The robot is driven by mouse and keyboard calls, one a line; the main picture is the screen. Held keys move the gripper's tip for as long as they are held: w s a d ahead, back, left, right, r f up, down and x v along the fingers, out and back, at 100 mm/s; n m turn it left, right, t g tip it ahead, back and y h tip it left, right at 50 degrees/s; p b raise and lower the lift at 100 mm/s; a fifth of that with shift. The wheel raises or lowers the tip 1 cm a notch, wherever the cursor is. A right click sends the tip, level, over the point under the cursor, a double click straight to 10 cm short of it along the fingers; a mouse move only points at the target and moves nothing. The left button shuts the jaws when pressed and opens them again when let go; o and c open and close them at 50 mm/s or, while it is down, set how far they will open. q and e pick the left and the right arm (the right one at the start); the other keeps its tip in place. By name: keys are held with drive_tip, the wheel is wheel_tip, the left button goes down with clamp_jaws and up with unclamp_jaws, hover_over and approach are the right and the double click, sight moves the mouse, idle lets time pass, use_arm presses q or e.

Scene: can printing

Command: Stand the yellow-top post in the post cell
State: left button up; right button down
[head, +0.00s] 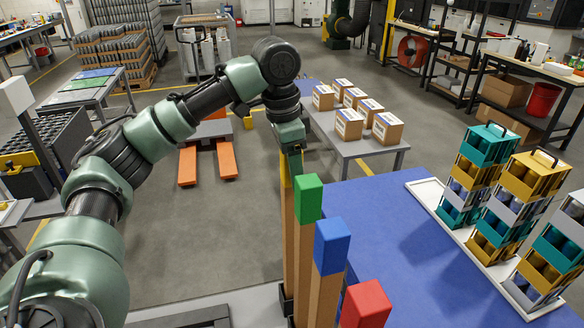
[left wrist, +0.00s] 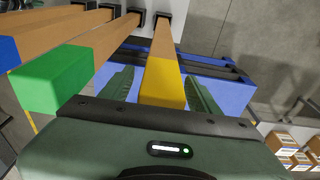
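The yellow-top post (left wrist: 163,80) is a wooden post with a yellow block on top. It stands in a black socket (left wrist: 164,18), at the end of a row of posts. In the head view, its yellow top is mostly hidden behind my left gripper (head: 291,150) and the green-top post. My left gripper (left wrist: 160,92) has one finger on each side of the yellow top in the left wrist view, with a narrow gap to each. It is open around the post, not clamped. My right gripper is not in view. I cannot tell which place is the post cell.
Green-top (head: 308,200), blue-top (head: 331,246) and red-top (head: 365,304) posts stand close beside it. A blue table (head: 390,240) holds stacked can carriers (head: 486,160) on a white strip. Cartons (head: 350,122) sit on a grey table behind. A blue frame with dark bars (left wrist: 215,68) lies below.

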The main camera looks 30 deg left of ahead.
use_arm(q)
drive_tip(key=r, duration=0.6)
drive_tip(key=shift+s+a+r+b, duration=0.25)
drive_tip(key=shift+s+r+b, duration=0.05)
drive_tip(key=shift+r+b, duration=0.1)
drive_tip(key=shift+s+a+r, duration=0.1)
drive_tip(key=shift+s+r, duration=0.05)
drive_tip(key=shift+r, duration=0.35)
